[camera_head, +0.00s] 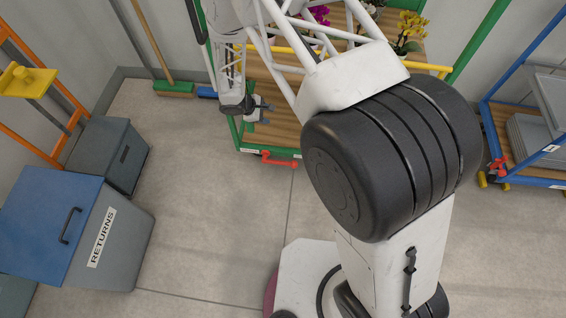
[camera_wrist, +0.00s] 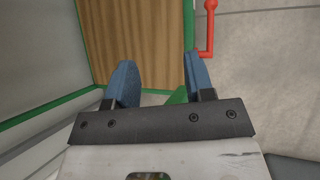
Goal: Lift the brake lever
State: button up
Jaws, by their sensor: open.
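A red brake lever (camera_head: 278,160) is on the near lower edge of a green-framed cart (camera_head: 236,138) with a wooden shelf. In the wrist view the red lever (camera_wrist: 210,28) is at the top right, beside the green frame edge. My gripper (camera_head: 264,110) is above the cart's left part, farther back than the lever and apart from it. In the wrist view my gripper (camera_wrist: 158,62) has its two blue fingers spread apart with nothing between them. The lever is just right of the right finger in that picture.
A blue-framed cart (camera_head: 535,180) at the right has its own red lever (camera_head: 499,164). Potted orchids (camera_head: 408,30) stand on the green cart. A grey RETURNS bin (camera_head: 118,240) with a blue lid is at the left. A broom (camera_head: 174,88) leans at the back. Floor left of centre is clear.

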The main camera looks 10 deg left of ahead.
notch_tip(320, 180, down, 14)
jog(key=d, duration=0.2)
jog(key=g+y, duration=0.1)
jog(key=y, duration=0.1)
send_near(284, 163)
jog(key=f, duration=0.1)
jog(key=shift+w+d+f, duration=0.2)
jog(key=shift+w, duration=0.2)
jog(key=shift+f, duration=0.1)
jog(key=shift+x, duration=3.8)
jog(key=shift+s, duration=0.2)
jog(key=shift+c, duration=0.2)
grip_shut()
